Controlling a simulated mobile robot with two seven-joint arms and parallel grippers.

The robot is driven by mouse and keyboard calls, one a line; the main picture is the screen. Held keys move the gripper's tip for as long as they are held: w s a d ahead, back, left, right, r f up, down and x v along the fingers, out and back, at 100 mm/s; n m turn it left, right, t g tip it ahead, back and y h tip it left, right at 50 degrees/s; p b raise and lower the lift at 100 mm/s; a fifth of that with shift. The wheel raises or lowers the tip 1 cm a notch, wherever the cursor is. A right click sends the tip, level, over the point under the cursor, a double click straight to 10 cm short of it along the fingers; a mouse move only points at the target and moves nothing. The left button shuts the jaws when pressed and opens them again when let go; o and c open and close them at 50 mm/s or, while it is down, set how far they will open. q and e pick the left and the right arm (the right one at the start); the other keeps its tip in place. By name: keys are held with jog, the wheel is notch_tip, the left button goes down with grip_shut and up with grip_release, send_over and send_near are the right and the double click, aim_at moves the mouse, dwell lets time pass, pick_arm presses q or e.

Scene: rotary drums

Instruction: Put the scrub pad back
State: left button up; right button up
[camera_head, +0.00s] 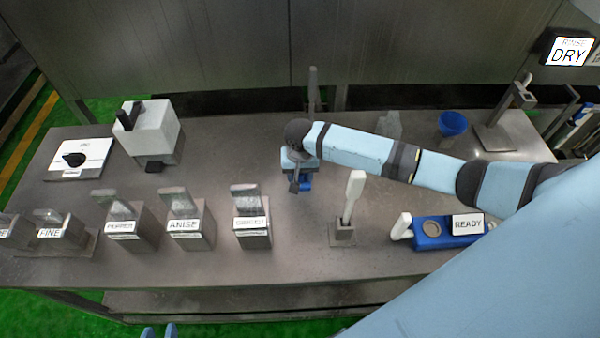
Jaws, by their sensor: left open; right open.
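My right gripper (299,184) points down over the middle of the table at the end of the arm from the right. A small dark-blue block (306,178) shows at its fingers; it may be the scrub pad, but I cannot tell whether it touches them.
A white-handled tool (353,196) stands upright in a small holder right of my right gripper. Several labelled metal bins (186,225) line the front left. A white box (152,130), a blue cup (453,123) and a DRY sign (567,52) stand farther back. The table centre is mostly clear.

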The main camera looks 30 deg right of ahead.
notch_tip(320, 180, up, 12)
jog(key=shift+r+b, duration=0.15)
jog(key=shift+b, duration=0.15)
dwell(0.5)
